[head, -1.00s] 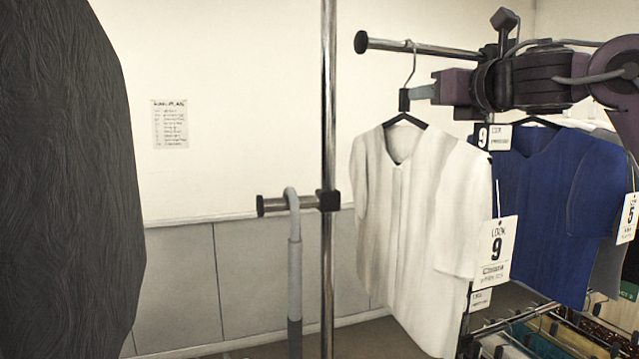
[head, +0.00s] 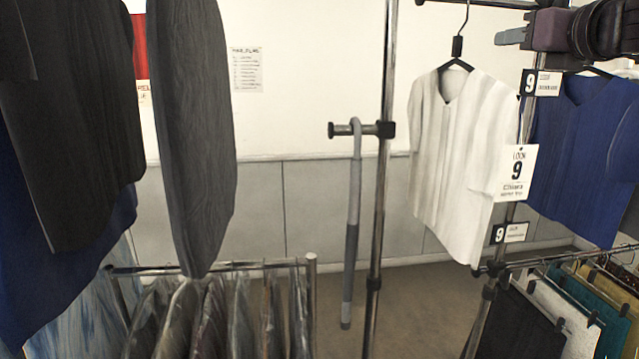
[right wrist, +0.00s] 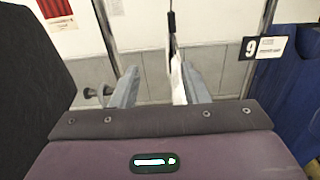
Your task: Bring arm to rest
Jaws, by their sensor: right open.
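My right gripper (head: 508,36) is at the upper right of the head view, its fingers pointing left. It is open and empty, a little right of the black hanger grip above the white shirt (head: 450,150). The shirt hangs on its hanger (head: 457,47) from the upper rail. In the right wrist view the open fingers (right wrist: 160,88) stand apart, with the hanger and shirt (right wrist: 178,75) seen edge-on beyond and between them. My left gripper is not in view.
A blue shirt (head: 585,150) hangs close to the right arm. A "LOOK 9" tag (head: 515,172) is beside the white shirt. A steel post (head: 383,200) carries a short peg with a grey hooked rod (head: 352,220). Dark garments (head: 190,130) crowd the left; lower rails hold more clothes.

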